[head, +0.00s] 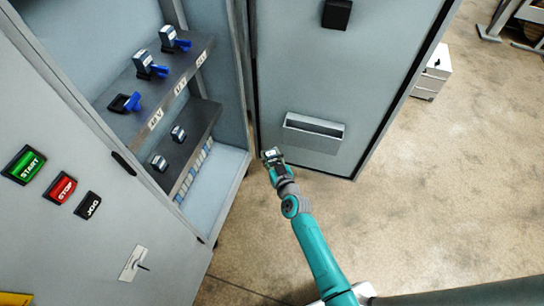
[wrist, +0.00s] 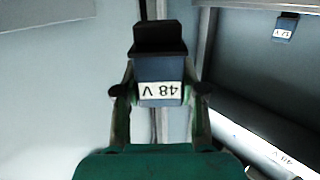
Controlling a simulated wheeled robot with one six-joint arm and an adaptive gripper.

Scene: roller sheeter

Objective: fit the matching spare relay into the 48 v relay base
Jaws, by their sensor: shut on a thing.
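My gripper (head: 272,157) is shut on a blue-grey relay. In the wrist view the relay (wrist: 160,68) sits between the fingers, with a black end and a white label reading 48 V upside down. My gripper is outside the cabinet, in front of the open door and right of the shelves. The 48 V relay base (head: 118,104) is black, at the near left end of the upper shelf. It appears empty, with its blue lever (head: 133,102) sticking out. Its shelf label (head: 155,119) seems to read 48 V.
Two other bases on the upper shelf (head: 150,85) hold relays (head: 143,58) (head: 168,34) with blue levers. Two spare relays (head: 178,133) (head: 158,162) stand on the lower shelf. The open door has a pocket (head: 313,132).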

